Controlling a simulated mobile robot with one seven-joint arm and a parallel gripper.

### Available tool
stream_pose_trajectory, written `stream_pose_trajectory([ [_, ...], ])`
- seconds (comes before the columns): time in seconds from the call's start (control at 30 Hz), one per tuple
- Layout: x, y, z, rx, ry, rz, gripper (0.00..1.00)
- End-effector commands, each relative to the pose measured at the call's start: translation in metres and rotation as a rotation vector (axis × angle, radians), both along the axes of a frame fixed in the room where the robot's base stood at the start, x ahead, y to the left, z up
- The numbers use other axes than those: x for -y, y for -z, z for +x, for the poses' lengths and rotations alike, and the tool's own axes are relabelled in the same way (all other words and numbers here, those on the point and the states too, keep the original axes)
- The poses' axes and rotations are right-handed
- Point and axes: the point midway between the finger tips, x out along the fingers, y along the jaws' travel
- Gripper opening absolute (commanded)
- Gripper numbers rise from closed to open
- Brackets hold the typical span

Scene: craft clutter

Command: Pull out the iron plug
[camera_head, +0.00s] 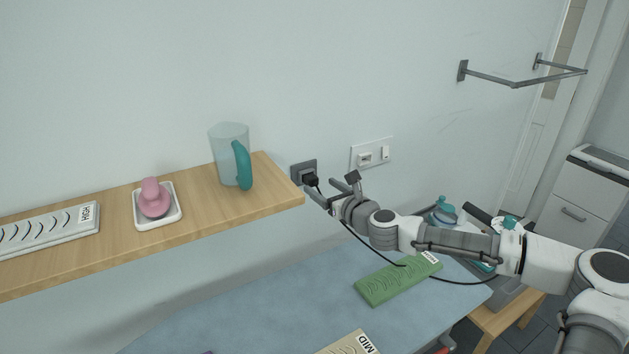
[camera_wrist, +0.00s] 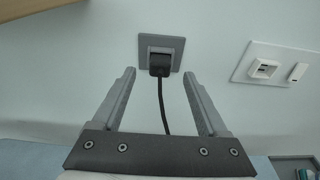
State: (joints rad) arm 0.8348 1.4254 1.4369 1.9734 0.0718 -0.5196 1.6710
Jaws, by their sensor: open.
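The black iron plug (camera_head: 312,180) sits in a grey wall socket (camera_head: 298,169), just right of the shelf's end. In the wrist view the plug (camera_wrist: 159,64) is in the lower part of the socket (camera_wrist: 174,44), and its black cord hangs down between my fingers. My gripper (camera_head: 315,192) is open in front of the plug, with one fingertip on each side in the wrist view (camera_wrist: 158,75). A teal and white appliance, seemingly the iron (camera_head: 446,213), is partly hidden behind my arm.
A wooden shelf (camera_head: 100,244) close left of the socket holds a clear jug (camera_head: 228,155) with a teal handle. A white switch plate (camera_head: 372,153) is to the right. Below lies a blue padded surface (camera_head: 270,310) with a green block (camera_head: 398,280). The cord crosses under my arm.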

Motion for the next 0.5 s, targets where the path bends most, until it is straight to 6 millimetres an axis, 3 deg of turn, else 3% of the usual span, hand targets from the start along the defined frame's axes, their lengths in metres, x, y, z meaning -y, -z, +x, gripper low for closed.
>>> stream_pose_trajectory([
  [0.2,-0.019,0.005,0.027,0.0,0.0,0.0,0.76],
  [0.5,-0.027,0.008,0.041,0.001,0.001,-0.001,0.76],
])
